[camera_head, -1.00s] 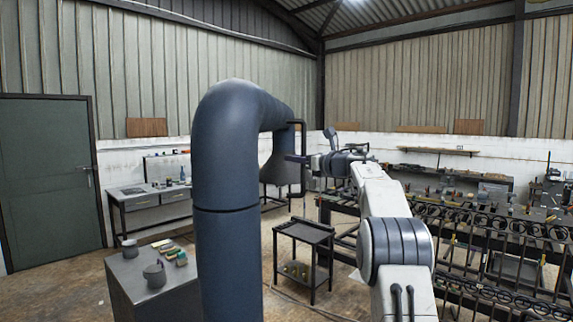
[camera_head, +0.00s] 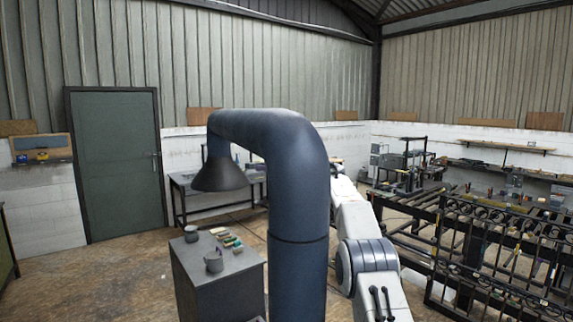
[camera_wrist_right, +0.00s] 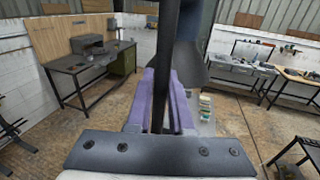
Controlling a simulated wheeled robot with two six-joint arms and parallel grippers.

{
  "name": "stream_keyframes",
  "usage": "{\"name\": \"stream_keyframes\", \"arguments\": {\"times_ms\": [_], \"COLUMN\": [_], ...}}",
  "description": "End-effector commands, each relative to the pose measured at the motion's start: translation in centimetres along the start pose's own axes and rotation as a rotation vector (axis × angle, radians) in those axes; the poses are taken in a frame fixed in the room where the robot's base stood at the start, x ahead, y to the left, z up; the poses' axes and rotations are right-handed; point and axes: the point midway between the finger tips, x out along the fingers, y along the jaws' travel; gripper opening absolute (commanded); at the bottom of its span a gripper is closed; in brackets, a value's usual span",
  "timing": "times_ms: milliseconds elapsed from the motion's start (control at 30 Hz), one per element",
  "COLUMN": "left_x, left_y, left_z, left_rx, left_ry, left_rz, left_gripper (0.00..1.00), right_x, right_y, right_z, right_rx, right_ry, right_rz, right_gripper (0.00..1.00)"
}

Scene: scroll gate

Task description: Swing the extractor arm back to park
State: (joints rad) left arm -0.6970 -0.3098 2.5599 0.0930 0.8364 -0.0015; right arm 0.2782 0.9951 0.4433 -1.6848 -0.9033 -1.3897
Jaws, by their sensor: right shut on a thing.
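The extractor arm (camera_head: 300,185) is a thick blue-grey pipe standing upright in the middle of the head view. Its top bends over to the left and ends in a dark conical hood (camera_head: 219,176) hanging above and behind a grey cabinet. My right arm passes behind the pipe in the head view, so its gripper is hidden there. In the right wrist view my right gripper (camera_wrist_right: 164,98) has its purple fingers shut on a dark upright handle bar (camera_wrist_right: 168,45). The hood (camera_wrist_right: 183,68) shows just behind the bar. My left gripper is not seen.
The grey cabinet (camera_head: 215,280) with mugs and small coloured blocks stands left of the pipe. A workbench (camera_head: 190,205) is behind it. A green door (camera_head: 120,165) is at the left, with open floor before it. Iron scrollwork (camera_head: 500,250) and a roller table fill the right.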

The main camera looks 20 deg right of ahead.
Motion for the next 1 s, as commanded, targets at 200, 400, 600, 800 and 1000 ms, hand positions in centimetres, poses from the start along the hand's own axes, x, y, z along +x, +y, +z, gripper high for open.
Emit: {"name": "stream_keyframes", "arguments": {"times_ms": [200,400,600,800,1000], "left_x": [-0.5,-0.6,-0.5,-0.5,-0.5], "left_y": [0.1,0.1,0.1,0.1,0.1], "left_z": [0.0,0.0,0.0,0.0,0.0], "left_rx": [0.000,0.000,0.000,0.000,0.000], "left_ry": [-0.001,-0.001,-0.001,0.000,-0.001], "left_rz": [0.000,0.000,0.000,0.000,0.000], "left_gripper": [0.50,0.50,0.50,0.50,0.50], "right_x": [1.1,1.4,1.4,1.4,1.4], "right_y": [1.8,2.1,2.2,2.0,1.8], "right_z": [1.4,1.3,1.3,1.1,0.7], "right_rx": [-0.011,-0.009,-0.010,-0.009,-0.007], "right_ry": [-0.017,-0.017,-0.018,-0.014,-0.010], "right_rz": [0.041,0.049,0.049,0.045,0.042], "right_gripper": [0.00,0.00,0.00,0.49,0.49]}}
